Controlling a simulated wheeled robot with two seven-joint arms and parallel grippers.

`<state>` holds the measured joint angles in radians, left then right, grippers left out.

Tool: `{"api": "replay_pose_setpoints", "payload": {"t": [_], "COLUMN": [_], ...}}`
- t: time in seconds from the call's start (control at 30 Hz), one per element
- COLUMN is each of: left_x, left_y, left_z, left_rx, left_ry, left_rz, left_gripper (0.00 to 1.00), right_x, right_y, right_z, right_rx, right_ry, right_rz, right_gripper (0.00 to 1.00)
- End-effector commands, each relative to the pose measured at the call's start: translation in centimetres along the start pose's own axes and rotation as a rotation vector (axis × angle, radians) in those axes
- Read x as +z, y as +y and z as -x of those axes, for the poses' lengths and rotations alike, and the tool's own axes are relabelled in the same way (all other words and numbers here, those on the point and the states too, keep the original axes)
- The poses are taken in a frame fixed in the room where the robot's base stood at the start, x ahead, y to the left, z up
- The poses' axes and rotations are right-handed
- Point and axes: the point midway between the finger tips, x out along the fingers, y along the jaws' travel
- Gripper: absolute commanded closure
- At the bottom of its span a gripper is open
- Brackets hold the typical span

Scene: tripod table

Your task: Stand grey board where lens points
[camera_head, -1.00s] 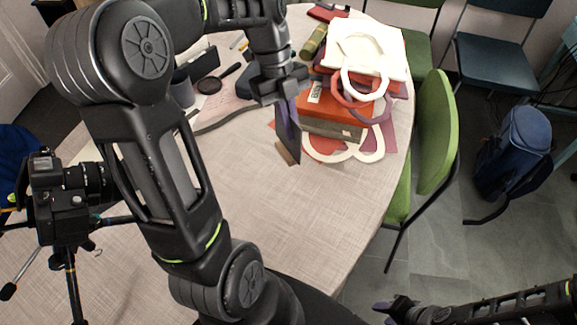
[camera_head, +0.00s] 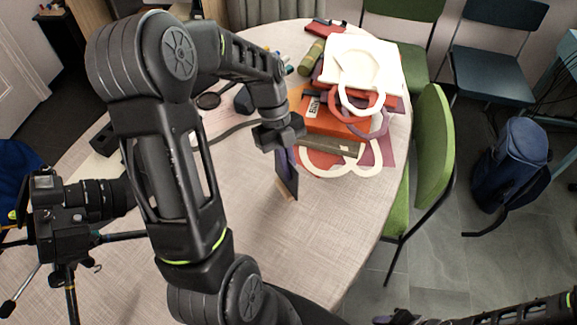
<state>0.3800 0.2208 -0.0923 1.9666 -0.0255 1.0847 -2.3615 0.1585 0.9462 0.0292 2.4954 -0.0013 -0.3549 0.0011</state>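My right gripper (camera_head: 392,319) is barely visible at the bottom edge.
The round table (camera_head: 330,225) has clear room in front and between lens and board. A green chair (camera_head: 432,140) stands at the right, a blue backpack (camera_head: 508,165) beyond.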

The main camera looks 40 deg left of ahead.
Motion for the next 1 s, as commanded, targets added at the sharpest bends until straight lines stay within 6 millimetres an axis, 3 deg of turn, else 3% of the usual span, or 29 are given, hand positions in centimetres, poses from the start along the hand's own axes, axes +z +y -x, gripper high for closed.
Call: {"api": "replay_pose_setpoints", "payload": {"t": [0.33,0.6,1.0], "left_x": [0.19,0.12,0.08], "left_y": [-0.02,-0.01,-0.06], "left_z": [-0.39,-0.23,0.35], "left_rx": [-0.001,-0.001,-0.003], "left_ry": [-0.001,-0.001,-0.002], "left_rz": [0.000,0.000,0.000], "left_gripper": [1.00,0.75,0.75], "right_x": [0.00,0.00,-0.01], "right_y": [0.14,0.08,0.01], "right_z": [-0.36,-0.20,-0.02], "right_rx": [0.000,0.000,0.000], "right_ry": [0.000,0.000,0.000], "right_rz": [0.000,0.000,0.000], "right_gripper": [0.64,0.64,0.64]}}
